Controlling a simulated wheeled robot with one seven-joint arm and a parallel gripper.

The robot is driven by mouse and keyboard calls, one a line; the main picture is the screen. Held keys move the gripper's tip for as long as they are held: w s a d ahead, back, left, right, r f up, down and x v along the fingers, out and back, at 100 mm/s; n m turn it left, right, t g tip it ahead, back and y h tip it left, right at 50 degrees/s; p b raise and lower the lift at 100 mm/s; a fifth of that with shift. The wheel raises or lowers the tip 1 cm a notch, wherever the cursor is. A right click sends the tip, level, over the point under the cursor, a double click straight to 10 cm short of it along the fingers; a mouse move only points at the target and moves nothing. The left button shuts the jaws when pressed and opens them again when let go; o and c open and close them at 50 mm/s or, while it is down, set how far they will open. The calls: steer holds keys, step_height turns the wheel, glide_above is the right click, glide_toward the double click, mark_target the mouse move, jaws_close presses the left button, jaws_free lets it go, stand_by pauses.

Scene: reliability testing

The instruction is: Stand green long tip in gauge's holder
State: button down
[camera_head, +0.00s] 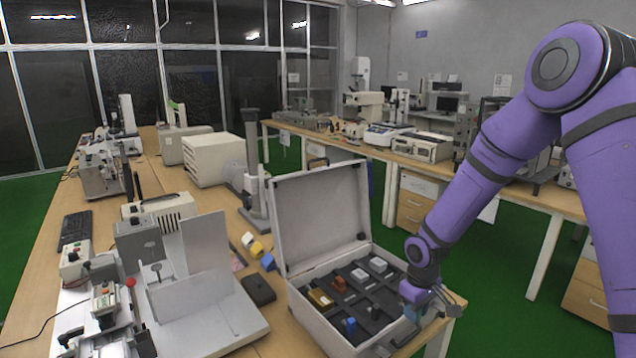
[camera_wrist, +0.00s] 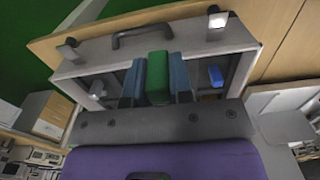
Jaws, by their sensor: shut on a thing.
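The green long tip (camera_wrist: 158,76) shows in the wrist view as a green block squeezed between the two blue fingers of my gripper (camera_wrist: 157,92). In the head view my gripper (camera_head: 414,312) is low over the right front part of the open grey case (camera_head: 316,322). The tip cannot be made out clearly there, and its lower end is hidden. I cannot tell whether it still touches the case. I cannot tell for sure which device is the gauge or where its holder is.
The case's dark insert holds a blue piece (camera_head: 348,326), a yellow one (camera_head: 320,298), an orange-brown one (camera_head: 339,285) and white ones (camera_head: 378,265). Its raised lid (camera_head: 322,215) stands behind. A metal fixture with a tall plate (camera_head: 206,250) occupies the left of the bench. A black box (camera_head: 258,290) lies between.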

steer(key=w+d+f+m, duration=0.3)
steer(key=d+f+m, duration=0.2)
steer(key=d+m, duration=0.1)
steer(key=shift+w+d+m, duration=0.15)
steer(key=shift+d+m, duration=0.25)
steer(key=shift+m, duration=0.1)
